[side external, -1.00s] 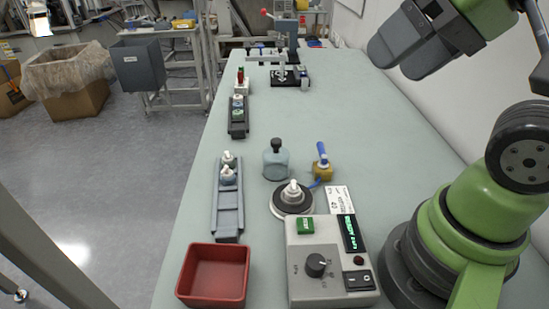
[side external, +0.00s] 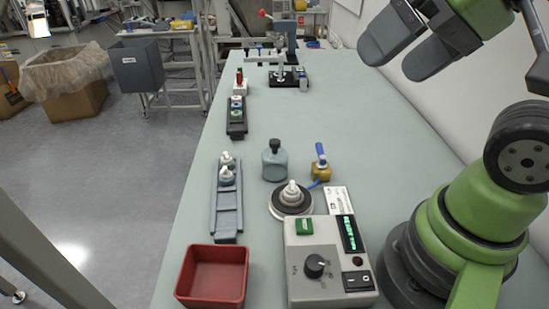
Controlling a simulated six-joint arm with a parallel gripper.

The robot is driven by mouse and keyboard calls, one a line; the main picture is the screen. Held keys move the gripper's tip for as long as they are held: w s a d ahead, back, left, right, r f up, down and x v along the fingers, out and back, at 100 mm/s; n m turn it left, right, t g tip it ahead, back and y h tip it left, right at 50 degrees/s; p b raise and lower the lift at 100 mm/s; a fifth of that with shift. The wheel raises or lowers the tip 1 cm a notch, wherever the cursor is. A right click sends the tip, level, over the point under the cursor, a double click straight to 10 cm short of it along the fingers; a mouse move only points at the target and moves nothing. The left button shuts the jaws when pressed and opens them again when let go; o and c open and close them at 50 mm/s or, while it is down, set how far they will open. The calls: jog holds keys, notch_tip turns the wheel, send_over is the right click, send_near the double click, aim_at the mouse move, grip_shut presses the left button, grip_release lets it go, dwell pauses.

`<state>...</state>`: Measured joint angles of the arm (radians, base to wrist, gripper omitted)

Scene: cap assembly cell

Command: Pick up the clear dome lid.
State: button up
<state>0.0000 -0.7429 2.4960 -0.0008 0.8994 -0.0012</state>
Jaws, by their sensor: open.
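I cannot make out a clear dome lid in the side external view. My gripper (side external: 388,64) hangs high at the upper right, above the back right of the bench, with its two dark fingers apart and nothing visible between them. It is well away from the parts on the bench. A grey-blue bottle with a black cap (side external: 275,161) stands upright mid-bench. A white stepped part (side external: 291,191) sits on a round dark-and-white base (side external: 283,208). A grey rail (side external: 227,213) holds small white-topped parts (side external: 227,174) at its far end.
A red tray (side external: 213,250) and a grey control box (side external: 325,284) stand at the front. A brass valve with blue handle (side external: 320,170) is right of the bottle. A dark rack (side external: 236,124) and a press-like fixture (side external: 288,77) are farther back. The bench's middle right (side external: 390,130) is clear.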

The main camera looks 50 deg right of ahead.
jog(key=w+d+f+n+g, duration=0.1)
jog(key=w+g, duration=0.1)
jog(key=w, duration=0.5)
jog(key=n+g+h, duration=0.2)
jog(key=n+g, duration=0.1)
send_near(275, 141)
jog(key=shift+g, duration=0.4)
jog(key=f, duration=0.6)
jog(key=shift+w+f, duration=0.15)
jog(key=shift+w, duration=0.25)
jog(key=shift+w+f, duration=0.25)
jog(key=shift+f, duration=0.7)
jog(key=shift+w+f, duration=0.2)
jog(key=shift+f, duration=0.75)
jog(key=shift+w+f, duration=0.25)
jog(key=shift+f, duration=0.7)
jog(key=c, duration=0.9)
